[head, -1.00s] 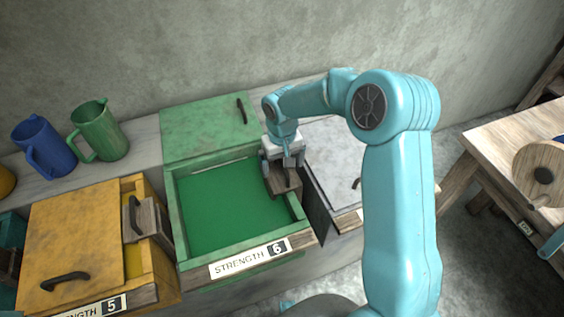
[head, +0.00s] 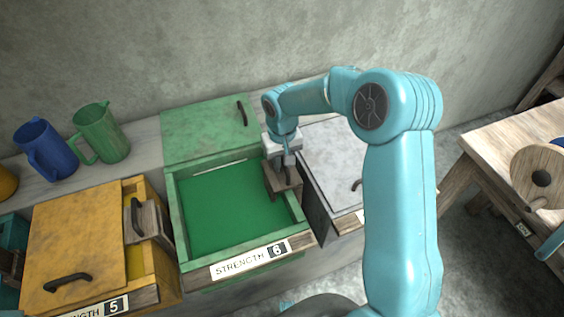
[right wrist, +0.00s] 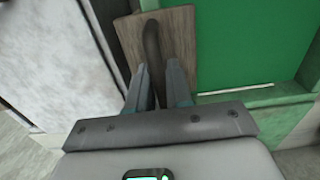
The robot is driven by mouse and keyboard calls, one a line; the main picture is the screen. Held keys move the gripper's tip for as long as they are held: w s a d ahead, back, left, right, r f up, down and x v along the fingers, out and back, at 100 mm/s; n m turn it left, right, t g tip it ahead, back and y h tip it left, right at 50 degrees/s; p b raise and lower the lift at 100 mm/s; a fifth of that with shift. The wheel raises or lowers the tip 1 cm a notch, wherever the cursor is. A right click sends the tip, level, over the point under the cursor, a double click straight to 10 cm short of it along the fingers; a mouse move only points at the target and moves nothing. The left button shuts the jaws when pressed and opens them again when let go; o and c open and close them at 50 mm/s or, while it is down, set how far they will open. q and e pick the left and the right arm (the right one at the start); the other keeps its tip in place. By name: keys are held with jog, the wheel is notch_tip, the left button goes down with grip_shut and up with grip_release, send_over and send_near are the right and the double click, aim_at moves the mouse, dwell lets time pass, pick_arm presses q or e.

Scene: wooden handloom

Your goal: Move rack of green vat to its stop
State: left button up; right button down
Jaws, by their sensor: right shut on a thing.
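The green vat (head: 181,221) stands open at centre, filled with flat green liquid, with a "STRENGTH 6" label on its front. Its rack (head: 283,185) is a brown wooden block at the vat's right side, towards the back; it also shows in the right wrist view (right wrist: 187,40). A dark curved handle (right wrist: 151,45) sits on the rack. My right gripper (head: 286,165) is shut on this handle, with one finger on each side of it in the right wrist view (right wrist: 158,85). The gripper partly hides the rack in the head view. My left gripper is not in view.
The green lid (head: 205,130) lies behind the vat's opening. A yellow vat (head: 75,235) with its own rack is at left, and a grey-lidded vat (head: 340,160) at right. Green (head: 100,132) and blue (head: 46,150) jugs stand behind. A wooden table (head: 500,140) is far right.

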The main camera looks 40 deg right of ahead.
notch_tip(320, 180, up, 16)
jog(key=p, duration=1)
jog(key=shift+r+p, duration=0.15)
jog(key=shift+p, duration=0.25)
jog(key=shift+w, duration=0.1)
grip_release()
notch_tip(320, 180, up, 7)
jog(key=p, duration=0.5)
